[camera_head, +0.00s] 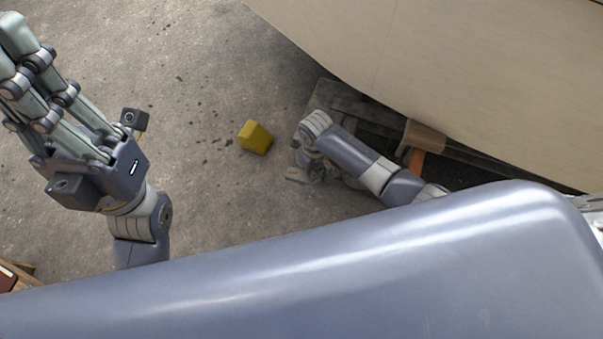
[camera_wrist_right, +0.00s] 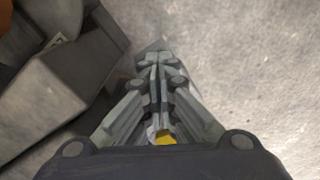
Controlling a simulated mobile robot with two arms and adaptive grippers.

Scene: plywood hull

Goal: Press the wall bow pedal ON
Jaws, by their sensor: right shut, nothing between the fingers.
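I cannot make out a part that is clearly the wall bow pedal in either view. My right gripper (camera_head: 300,176) points down beside the hull's edge, partly hidden by its own arm. In the right wrist view its fingers (camera_wrist_right: 153,55) are shut together with nothing between them, above bare floor. A small yellow patch shows low between the finger links there, and I cannot tell what it belongs to. My left gripper (camera_head: 25,55) is raised at the upper left, with its fingertips near the picture's edge; its opening is unclear.
A yellow block (camera_head: 255,137) lies on the concrete floor (camera_head: 200,60), left of my right arm. The plywood hull (camera_head: 450,60) fills the upper right. Dark timbers and an orange part (camera_head: 416,161) sit under it. Grey blocks (camera_wrist_right: 50,95) stand close left of the right gripper.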

